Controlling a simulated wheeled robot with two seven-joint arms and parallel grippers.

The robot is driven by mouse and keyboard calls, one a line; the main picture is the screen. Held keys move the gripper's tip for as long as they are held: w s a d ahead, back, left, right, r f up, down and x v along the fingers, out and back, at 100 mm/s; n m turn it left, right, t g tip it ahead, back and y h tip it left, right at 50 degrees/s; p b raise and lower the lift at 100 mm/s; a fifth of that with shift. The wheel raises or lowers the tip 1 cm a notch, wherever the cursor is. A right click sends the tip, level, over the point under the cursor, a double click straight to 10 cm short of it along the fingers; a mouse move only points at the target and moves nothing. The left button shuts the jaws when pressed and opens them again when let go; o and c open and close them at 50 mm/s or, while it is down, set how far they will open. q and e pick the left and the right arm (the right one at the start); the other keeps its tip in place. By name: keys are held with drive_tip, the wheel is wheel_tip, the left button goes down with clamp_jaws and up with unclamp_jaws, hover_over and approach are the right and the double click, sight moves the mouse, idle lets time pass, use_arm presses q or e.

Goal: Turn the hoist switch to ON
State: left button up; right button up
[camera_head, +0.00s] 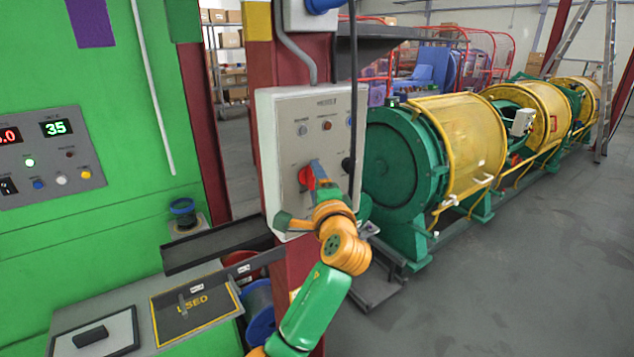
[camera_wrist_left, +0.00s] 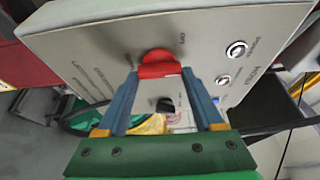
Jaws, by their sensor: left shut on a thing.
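The hoist control box (camera_head: 290,110) is light grey and fixed to a dark red column. Its red rotary switch (camera_head: 304,177) sits on the lower part of the front face, mostly behind my fingers. In the left wrist view the red switch (camera_wrist_left: 158,55) lies between the two blue fingers. My left gripper (camera_head: 315,172) is shut on the red switch; it also shows in the left wrist view (camera_wrist_left: 160,74). My right gripper is not in view.
Small buttons (camera_head: 327,125) sit above the switch on the box. A black cable hangs at the box's right side. The yellow and green strander (camera_head: 455,135) stands behind at right, with open grey floor in front.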

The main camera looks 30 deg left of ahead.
use_arm(q)
drive_tip(key=m+g+h, duration=0.1)
drive_tip(key=m, duration=0.2)
drive_tip(key=shift+r+m+g, duration=0.15)
drive_tip(key=shift+m+g, duration=0.25)
drive_tip(key=shift+r+m+g, duration=0.1)
drive_tip(key=shift+m+g, duration=0.7)
drive_tip(key=shift+m, duration=0.8)
drive_tip(key=o, duration=1.4)
drive_tip(key=shift+c, duration=0.2)
drive_tip(key=shift+a, duration=0.1)
